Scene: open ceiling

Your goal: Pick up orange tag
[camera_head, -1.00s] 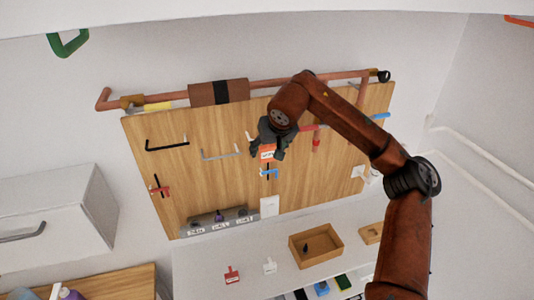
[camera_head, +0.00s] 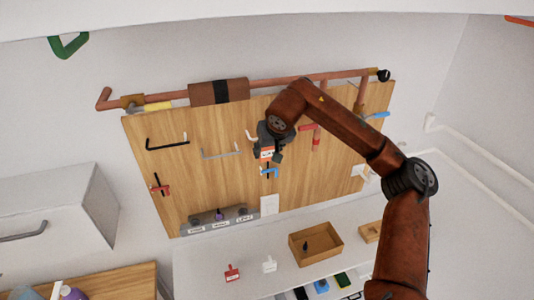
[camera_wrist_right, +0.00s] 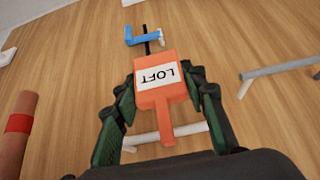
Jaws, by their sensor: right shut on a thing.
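The orange tag (camera_wrist_right: 158,88) has a white label reading "LOFT" and sits between the fingers of my right gripper (camera_wrist_right: 160,105) in the right wrist view. In the head view, the orange tag (camera_head: 267,153) shows just below my right gripper (camera_head: 268,148), in front of the wooden board (camera_head: 340,150). The gripper is shut on the tag. A black peg with a blue hook piece (camera_wrist_right: 146,37) is just beyond the tag; I cannot tell whether they touch. My left gripper is not in view.
A copper pipe (camera_head: 280,83) runs along the board's top. Black (camera_head: 167,145) and grey (camera_head: 220,154) hooks stick out of the board. A shelf below holds a wooden box (camera_head: 316,243), a red tag (camera_head: 232,272) and a white tag (camera_head: 269,264).

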